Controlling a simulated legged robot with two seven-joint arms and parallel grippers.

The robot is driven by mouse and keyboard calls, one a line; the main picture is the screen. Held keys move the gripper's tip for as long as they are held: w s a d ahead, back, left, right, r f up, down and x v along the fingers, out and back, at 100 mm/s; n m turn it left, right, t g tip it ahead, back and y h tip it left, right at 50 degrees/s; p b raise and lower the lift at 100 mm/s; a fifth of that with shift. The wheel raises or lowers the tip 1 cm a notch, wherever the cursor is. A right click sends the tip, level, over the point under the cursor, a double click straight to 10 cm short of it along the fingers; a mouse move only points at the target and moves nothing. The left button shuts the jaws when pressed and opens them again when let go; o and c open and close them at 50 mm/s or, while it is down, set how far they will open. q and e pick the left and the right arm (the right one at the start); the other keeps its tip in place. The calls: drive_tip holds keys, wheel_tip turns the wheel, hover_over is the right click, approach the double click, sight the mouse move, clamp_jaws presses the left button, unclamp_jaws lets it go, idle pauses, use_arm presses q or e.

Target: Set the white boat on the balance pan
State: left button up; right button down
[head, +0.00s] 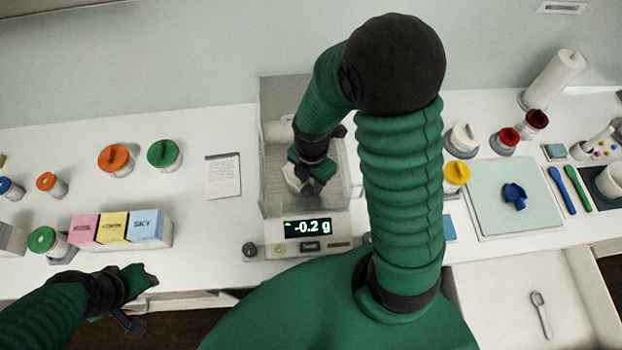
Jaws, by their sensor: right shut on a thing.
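The balance (263,232) stands at mid-bench, its glass draft shield around the pan area, and its display reads -0.2 g. My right gripper (308,184) reaches down inside the shield over the pan area. It is shut on the white boat (294,178), of which only a small pale part shows beside the fingers. The gripper and arm hide much of the pan, so I cannot tell whether the boat touches it. My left gripper (150,278) is low at the left, over the bench's front edge, away from the balance; its opening is unclear.
Pink, yellow and blue boxes (149,229) stand at the left, near several lidded jars (117,160). A card (223,176) is left of the balance. An open drawer (495,292) holds a small tool.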

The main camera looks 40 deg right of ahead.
drive_tip(key=shift+s+r, duration=0.1)
drive_tip(key=shift+s, duration=0.45)
drive_tip(key=c, duration=1.3)
unclamp_jaws()
drive_tip(key=shift+c, duration=0.2)
drive_tip(key=shift+o, duration=1.4)
drive_tip(key=shift+w+f, duration=0.2)
drive_tip(key=shift+w, duration=0.1)
drive_tip(key=shift+s, duration=0.1)
drive_tip(key=shift+r, duration=0.1)
wheel_tip(320, 180, up, 12)
drive_tip(key=shift+r, duration=0.15)
